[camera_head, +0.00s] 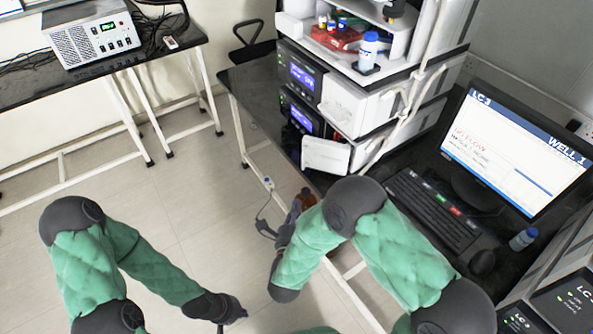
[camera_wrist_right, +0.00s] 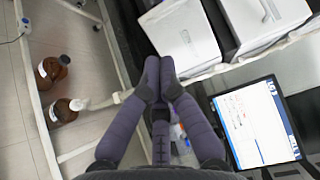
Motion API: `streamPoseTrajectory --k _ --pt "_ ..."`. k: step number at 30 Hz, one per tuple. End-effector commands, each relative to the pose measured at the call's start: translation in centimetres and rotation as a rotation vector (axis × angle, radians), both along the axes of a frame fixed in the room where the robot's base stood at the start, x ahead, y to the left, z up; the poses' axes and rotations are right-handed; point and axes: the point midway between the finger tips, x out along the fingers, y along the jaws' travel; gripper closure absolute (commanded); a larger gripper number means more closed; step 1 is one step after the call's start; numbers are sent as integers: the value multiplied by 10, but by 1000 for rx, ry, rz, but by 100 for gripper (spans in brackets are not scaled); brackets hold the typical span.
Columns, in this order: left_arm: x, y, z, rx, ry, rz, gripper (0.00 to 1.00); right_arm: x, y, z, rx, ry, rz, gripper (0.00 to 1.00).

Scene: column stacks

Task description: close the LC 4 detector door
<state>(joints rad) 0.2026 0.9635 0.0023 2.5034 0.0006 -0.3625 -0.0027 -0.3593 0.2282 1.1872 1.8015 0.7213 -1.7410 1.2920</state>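A stack of dark and white instrument modules stands on the black bench in the head view. A white door panel (camera_head: 326,154) juts out at its lower front, standing open. I see no LC 4 label on this stack. The right wrist view shows a white panel (camera_wrist_right: 181,36) beyond my fingertips. My right gripper (camera_head: 294,212) is below the panel and apart from it, near the bench edge. Its fingers (camera_wrist_right: 160,66) are together with nothing between them. My left gripper (camera_head: 238,311) is low over the floor, away from the stack; its finger opening is unclear.
A monitor (camera_head: 520,153) reading "LC 3" and a keyboard (camera_head: 435,210) stand right of the stack. Brown bottles (camera_wrist_right: 62,110) are below, left of my right gripper. Floor at left is clear.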

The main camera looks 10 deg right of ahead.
Motion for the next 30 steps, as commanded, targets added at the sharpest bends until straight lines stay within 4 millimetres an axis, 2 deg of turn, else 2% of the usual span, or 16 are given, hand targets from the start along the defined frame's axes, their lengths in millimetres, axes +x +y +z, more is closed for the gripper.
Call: streamPoseTrajectory --k 2,5,21,30 --pt "0 0 0 0 0 0 100 -2 -3 -1 4 2 3 100" --pt "0 0 -3 0 0 0 100 5 -6 -2 5 0 2 100" --pt "0 0 -30 0 0 0 100 94 -40 -4 3 0 1 100" --pt "0 0 -40 0 0 0 100 124 -51 -3 3 1 3 100"
